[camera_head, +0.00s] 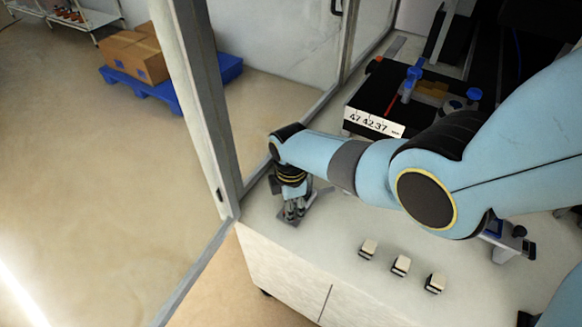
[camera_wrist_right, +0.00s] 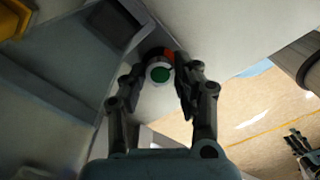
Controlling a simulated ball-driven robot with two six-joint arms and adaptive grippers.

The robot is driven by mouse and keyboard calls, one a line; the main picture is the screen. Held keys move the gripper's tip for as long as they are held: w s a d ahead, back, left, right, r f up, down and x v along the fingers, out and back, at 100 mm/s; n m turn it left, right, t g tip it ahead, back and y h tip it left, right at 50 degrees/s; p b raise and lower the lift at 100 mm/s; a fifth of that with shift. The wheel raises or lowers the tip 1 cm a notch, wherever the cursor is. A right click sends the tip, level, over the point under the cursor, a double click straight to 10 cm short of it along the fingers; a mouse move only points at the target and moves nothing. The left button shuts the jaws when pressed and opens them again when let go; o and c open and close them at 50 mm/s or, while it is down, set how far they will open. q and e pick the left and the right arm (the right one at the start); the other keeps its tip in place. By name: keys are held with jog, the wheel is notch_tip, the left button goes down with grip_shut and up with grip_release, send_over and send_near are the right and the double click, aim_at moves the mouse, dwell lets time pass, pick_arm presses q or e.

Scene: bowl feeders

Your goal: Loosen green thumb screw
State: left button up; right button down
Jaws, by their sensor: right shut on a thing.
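The green thumb screw (camera_wrist_right: 160,75) shows in the right wrist view as a round green face inside a pale ring, with a patch of orange-red behind it. My right gripper (camera_head: 293,211) reaches down at the left corner of the white cabinet top, beside the enclosure post. Its two fingers stand on either side of the screw and are shut on it. In the head view the fingers hide the screw, and a small grey plate shows under them.
A black fixture (camera_head: 402,96) with blue knobs and a number scale stands at the back of the cabinet top (camera_head: 330,225). Three small pale blocks (camera_head: 400,265) lie near the front edge. The enclosure post (camera_head: 203,100) rises close left of my gripper.

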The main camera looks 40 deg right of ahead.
jog(key=c, duration=1.2)
grip_release()
jog(key=shift+c, duration=0.2)
jog(key=shift+r, duration=0.1)
jog(key=shift+r, duration=3.65)
